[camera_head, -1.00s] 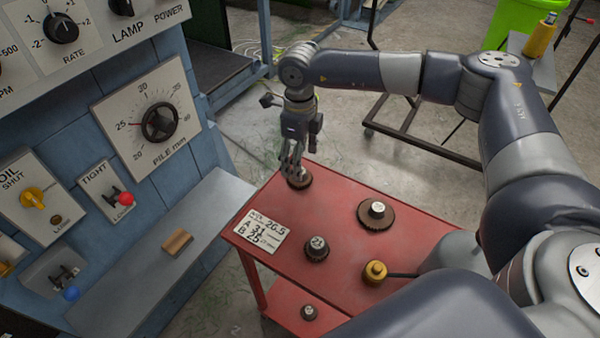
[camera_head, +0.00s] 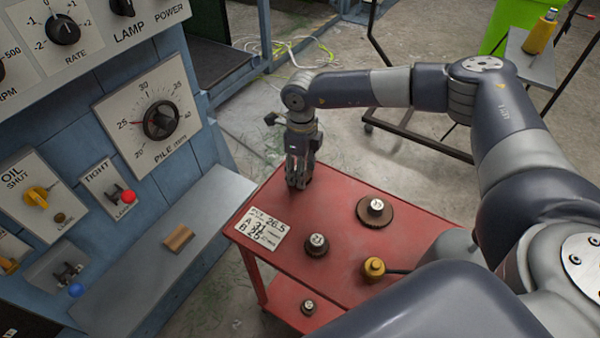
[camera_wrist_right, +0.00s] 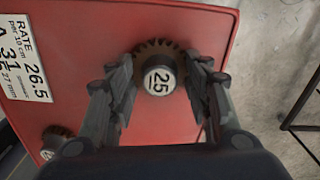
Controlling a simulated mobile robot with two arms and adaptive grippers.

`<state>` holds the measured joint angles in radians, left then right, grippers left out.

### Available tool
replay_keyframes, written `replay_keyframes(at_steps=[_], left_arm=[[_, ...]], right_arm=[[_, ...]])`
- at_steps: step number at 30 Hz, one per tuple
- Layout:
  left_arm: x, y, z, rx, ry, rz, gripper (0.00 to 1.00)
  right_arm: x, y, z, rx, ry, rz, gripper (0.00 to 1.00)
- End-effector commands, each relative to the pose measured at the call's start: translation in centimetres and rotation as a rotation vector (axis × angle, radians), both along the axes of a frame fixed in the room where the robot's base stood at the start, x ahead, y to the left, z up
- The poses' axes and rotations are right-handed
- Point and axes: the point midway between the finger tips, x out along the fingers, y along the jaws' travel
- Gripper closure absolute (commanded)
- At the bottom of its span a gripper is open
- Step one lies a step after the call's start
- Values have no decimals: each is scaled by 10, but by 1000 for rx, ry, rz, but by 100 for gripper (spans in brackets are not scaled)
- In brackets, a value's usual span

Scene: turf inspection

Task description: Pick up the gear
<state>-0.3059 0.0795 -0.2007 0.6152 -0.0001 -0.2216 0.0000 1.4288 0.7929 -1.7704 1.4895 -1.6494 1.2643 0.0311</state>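A dark toothed gear with a pale hub marked 25 (camera_wrist_right: 157,78) lies on the red table (camera_head: 335,205) at its far left corner. In the head view my right gripper (camera_head: 298,184) points straight down over that corner and hides this gear. In the right wrist view the right gripper (camera_wrist_right: 163,97) is open, with one finger on each side of the hub and a gap to it. A larger gear marked 31 (camera_head: 376,211) and a smaller gear (camera_head: 317,245) stand apart on the table. Another small gear (camera_head: 308,306) is on the lower shelf. My left gripper is not in view.
A white card (camera_head: 262,229) with figures lies on the table's left side. A blue machine panel with a grey ledge (camera_head: 150,250) is to the left. A dark cart frame (camera_head: 415,135) stands behind.

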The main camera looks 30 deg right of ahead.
Motion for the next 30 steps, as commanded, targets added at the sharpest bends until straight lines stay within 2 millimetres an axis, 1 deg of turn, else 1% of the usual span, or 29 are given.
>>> replay_keyframes(at_steps=[7, 11, 14, 17, 19, 21, 23, 30], left_arm=[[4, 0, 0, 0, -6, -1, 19], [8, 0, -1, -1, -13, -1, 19], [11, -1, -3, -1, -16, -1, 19], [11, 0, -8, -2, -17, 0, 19], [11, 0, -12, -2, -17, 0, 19], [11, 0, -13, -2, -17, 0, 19], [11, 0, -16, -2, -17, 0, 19], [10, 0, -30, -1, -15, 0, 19]], right_arm=[[0, 0, 0, 1, -1, 0, 81], [1, 0, 4, 1, -2, 0, 81], [1, 0, 11, 1, -3, 0, 81], [1, 0, 25, 2, -5, 0, 81], [1, 0, 37, 1, -7, 1, 81], [-11, 12, 35, 2, 0, 7, 81], [-20, 21, 36, 2, 1, 9, 81], [-63, 63, 41, 1, 0, 10, 81]])
